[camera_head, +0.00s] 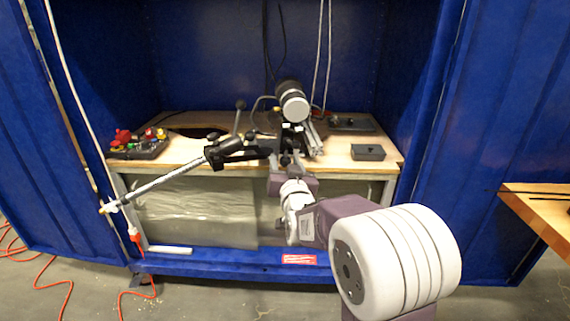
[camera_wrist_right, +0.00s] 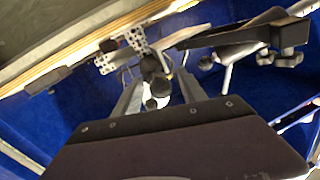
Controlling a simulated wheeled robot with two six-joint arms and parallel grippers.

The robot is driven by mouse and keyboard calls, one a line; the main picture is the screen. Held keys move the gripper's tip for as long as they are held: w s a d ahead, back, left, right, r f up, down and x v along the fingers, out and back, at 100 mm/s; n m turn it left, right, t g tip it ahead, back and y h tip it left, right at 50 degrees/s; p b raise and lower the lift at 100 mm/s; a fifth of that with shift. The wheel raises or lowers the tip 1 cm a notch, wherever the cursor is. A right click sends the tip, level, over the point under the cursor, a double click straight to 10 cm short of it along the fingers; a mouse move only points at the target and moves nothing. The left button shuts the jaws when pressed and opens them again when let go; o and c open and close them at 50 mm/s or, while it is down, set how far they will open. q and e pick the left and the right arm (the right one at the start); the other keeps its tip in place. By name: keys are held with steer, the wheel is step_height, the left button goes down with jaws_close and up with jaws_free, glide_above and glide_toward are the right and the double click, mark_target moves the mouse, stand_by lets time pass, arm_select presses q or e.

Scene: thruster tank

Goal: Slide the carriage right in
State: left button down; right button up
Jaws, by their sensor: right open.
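The carriage (camera_head: 291,135) appears to be the dark mount under a black and silver cylindrical thruster (camera_head: 293,103), at the front middle of the wooden bench. A metal rail (camera_head: 312,137) lies beside it on the right. My right gripper (camera_head: 289,161) is at the bench's front edge, just below the carriage. In the right wrist view its two grey fingers (camera_wrist_right: 160,92) are spread apart, with dark round knobs (camera_wrist_right: 152,66) between and beyond them. I cannot tell whether the fingers touch the knobs. My left gripper is not in view.
A long silver rod with a black clamp (camera_head: 215,154) sticks out over the bench front at left. A control box with red knobs (camera_head: 138,145) stands at the left. A small dark box (camera_head: 368,152) sits at the right. Blue walls (camera_head: 480,90) enclose the bench on both sides.

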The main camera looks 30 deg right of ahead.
steer(key=shift+w+d, duration=0.1)
steer(key=shift+w, duration=0.15)
steer(key=shift+c, duration=0.3)
jaws_close()
stand_by(1.0)
